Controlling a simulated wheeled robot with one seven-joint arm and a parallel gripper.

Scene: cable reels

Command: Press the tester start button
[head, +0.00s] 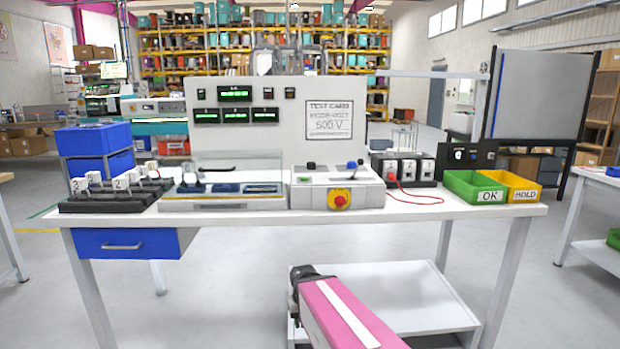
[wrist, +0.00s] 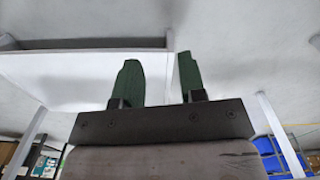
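The tester (head: 305,196) is a pale grey box on the middle of the white workbench (head: 415,211). Its front has a red button on a yellow surround (head: 340,198). I cannot tell which control is the start button. My gripper (wrist: 160,70) shows in the wrist view with two dark green fingers apart and nothing between them. It touches none of these controls. In the head view my pink arm is low in front of the bench, and the fingers cannot be made out.
A display panel with a test card (head: 335,118) rises behind the tester. To its left are a clear-covered fixture (head: 222,190) and numbered black holders (head: 115,195). To its right are a socket box with a red lead (head: 402,167), a green OK bin (head: 476,187) and a yellow HOLD bin (head: 522,188).

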